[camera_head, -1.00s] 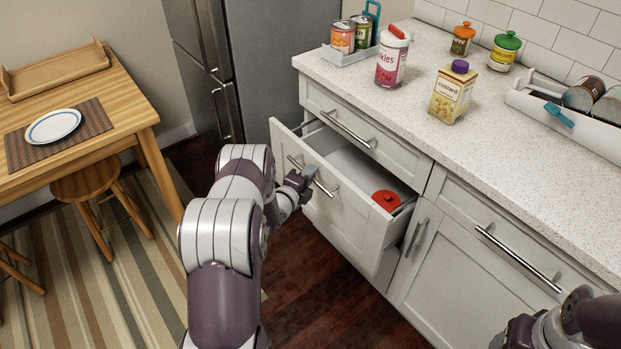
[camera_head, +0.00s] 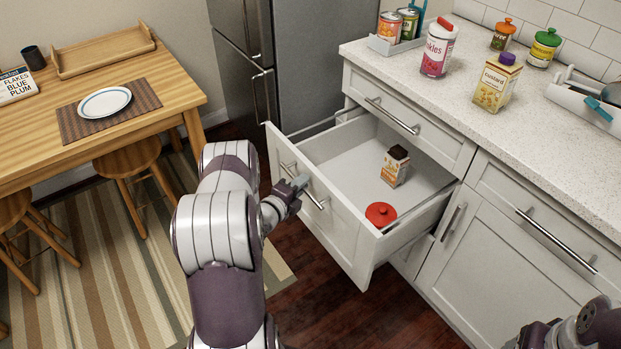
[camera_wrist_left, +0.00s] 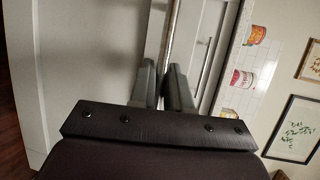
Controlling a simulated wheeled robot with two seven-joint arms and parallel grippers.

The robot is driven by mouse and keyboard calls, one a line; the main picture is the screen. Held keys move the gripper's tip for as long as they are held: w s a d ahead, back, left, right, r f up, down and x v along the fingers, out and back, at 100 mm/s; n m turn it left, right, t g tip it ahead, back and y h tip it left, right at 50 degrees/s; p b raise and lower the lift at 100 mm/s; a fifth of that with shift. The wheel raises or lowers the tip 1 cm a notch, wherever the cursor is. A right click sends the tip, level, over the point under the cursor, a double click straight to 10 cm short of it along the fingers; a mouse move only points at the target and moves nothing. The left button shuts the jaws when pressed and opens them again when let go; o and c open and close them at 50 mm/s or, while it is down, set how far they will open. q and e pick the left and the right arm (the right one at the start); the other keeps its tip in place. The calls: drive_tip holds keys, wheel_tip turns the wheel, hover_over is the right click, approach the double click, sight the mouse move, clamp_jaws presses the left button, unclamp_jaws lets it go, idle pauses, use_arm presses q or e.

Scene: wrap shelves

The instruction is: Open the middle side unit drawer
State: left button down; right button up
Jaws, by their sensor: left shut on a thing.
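The middle side unit drawer (camera_head: 330,222) stands well out from the white cabinet, so its inside shows. In it are a red lid-like thing (camera_head: 381,214) near the front right and a small carton with a dark top (camera_head: 395,166) further back. My left gripper (camera_head: 297,186) is at the drawer's bar handle (camera_head: 314,195), shut on it. The left wrist view shows the two fingers (camera_wrist_left: 163,84) on either side of the handle bar (camera_wrist_left: 169,40). My right arm (camera_head: 575,332) shows only in part at the bottom right; its fingertips cannot be made out.
The shut drawer above has its own handle (camera_head: 392,116). The counter (camera_head: 440,95) holds a custard carton (camera_head: 497,83), a sprinkles jar (camera_head: 438,48), cans and a white rack. A table (camera_head: 170,95) with a plate and stools (camera_head: 128,165) stands left. Dark floor lies before the drawer.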

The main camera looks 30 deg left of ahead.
use_arm(q)
drive_tip(key=shift+s+a, duration=0.35)
drive_tip(key=shift+s, duration=0.5)
drive_tip(key=shift+s+a, duration=0.3)
drive_tip(key=shift+s, duration=0.55)
drive_tip(key=c, duration=1.4)
unclamp_jaws()
drive_tip(key=shift+c, duration=0.2)
drive_tip(key=s+r+p, duration=0.1)
drive_tip(key=s+r, duration=0.1)
drive_tip(key=s, duration=1)
drive_tip(key=shift+s, duration=0.2)
drive_tip(key=shift+r, duration=0.1)
